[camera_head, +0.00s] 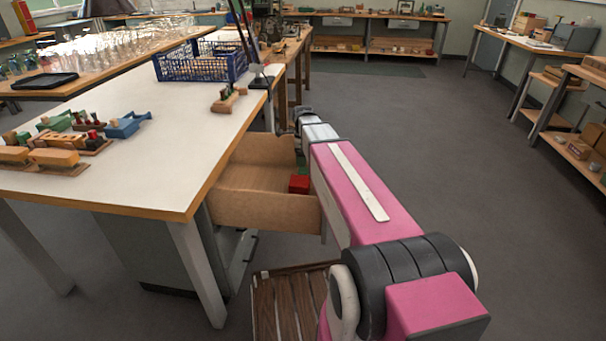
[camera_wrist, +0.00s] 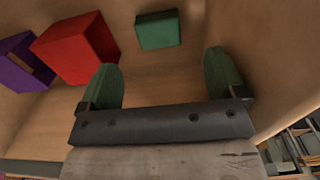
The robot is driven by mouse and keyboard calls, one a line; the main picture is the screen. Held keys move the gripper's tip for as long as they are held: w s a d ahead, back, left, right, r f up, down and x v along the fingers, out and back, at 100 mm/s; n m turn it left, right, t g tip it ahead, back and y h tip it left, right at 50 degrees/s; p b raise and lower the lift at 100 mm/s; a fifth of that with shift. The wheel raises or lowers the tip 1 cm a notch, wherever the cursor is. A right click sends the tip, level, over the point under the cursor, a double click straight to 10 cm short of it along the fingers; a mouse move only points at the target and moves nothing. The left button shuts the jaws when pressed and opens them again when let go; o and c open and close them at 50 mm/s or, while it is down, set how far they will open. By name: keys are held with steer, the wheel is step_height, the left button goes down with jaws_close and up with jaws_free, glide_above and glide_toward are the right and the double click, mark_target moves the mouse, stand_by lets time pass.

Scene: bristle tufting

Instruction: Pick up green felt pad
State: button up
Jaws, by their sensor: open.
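The green felt pad (camera_wrist: 158,30) lies in a wooden drawer (camera_wrist: 140,73), seen at the top middle of the wrist view. It is a small flat green block. My gripper (camera_wrist: 164,78) is open and empty, its two green-padded fingers pointing toward the pad. The pad is beyond the fingertips, roughly between their lines, with a gap. In the head view the open drawer (camera_head: 262,207) is under the white table; the pad and my gripper cannot be made out there.
A red block (camera_wrist: 76,48) and a purple hollow block (camera_wrist: 24,62) sit left of the pad. The red block also shows in the head view (camera_head: 299,184). Drawer walls stand close on the right. The white table (camera_head: 165,155) overhangs on the left; a slatted wooden piece (camera_head: 290,305) is below.

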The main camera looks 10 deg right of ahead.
mark_target(303, 170)
steer(key=shift+s+f, duration=0.1)
steer(key=shift+f, duration=3.85)
steer(key=c, duration=1)
